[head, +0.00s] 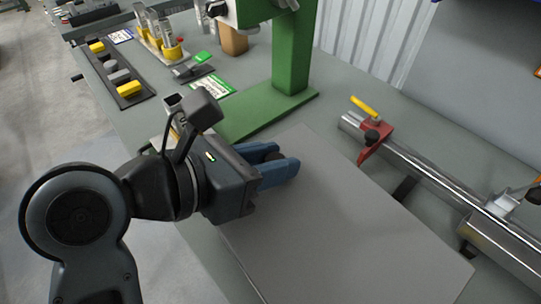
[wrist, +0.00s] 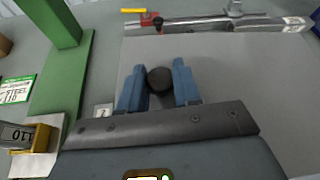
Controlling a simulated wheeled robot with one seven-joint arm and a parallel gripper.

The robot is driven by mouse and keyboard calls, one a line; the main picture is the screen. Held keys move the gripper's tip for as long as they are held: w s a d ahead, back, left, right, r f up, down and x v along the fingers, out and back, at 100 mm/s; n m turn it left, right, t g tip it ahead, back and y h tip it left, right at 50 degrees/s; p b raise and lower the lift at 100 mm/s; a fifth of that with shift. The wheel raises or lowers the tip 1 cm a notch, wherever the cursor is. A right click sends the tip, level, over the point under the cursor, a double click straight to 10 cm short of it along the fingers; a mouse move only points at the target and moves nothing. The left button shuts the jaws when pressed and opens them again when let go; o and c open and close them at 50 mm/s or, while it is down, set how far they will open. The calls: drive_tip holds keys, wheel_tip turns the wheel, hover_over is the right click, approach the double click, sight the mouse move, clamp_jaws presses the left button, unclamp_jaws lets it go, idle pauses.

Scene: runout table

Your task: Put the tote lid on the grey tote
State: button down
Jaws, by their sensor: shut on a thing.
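The tote lid (head: 350,220) is a large flat grey panel with a round black knob (wrist: 160,79). It fills the lower middle of the head view and also spreads behind the fingers in the wrist view (wrist: 235,75). My gripper (head: 281,161) has its two blue fingers on either side of the knob, shut on it, near the lid's left end in the head view. The wrist view also shows my gripper (wrist: 158,72) at the knob. I cannot make out the grey tote apart from the lid. I cannot tell what lies under the lid.
A green stand (head: 291,50) rises behind the lid, its base close to the lid's far left edge. A metal rail with a red clamp (head: 377,136) runs along the right. A dark tray of blocks (head: 117,75) and a holder with yellow-based items (head: 160,42) stand far left.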

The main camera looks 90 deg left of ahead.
drive_tip(key=shift+f, duration=0.5)
drive_tip(key=c, duration=0.7)
unclamp_jaws()
drive_tip(key=b+v, duration=0.1)
drive_tip(key=v, duration=0.6)
drive_tip(key=shift+s+d+r, duration=0.2)
drive_tip(key=shift+s+d, duration=0.05)
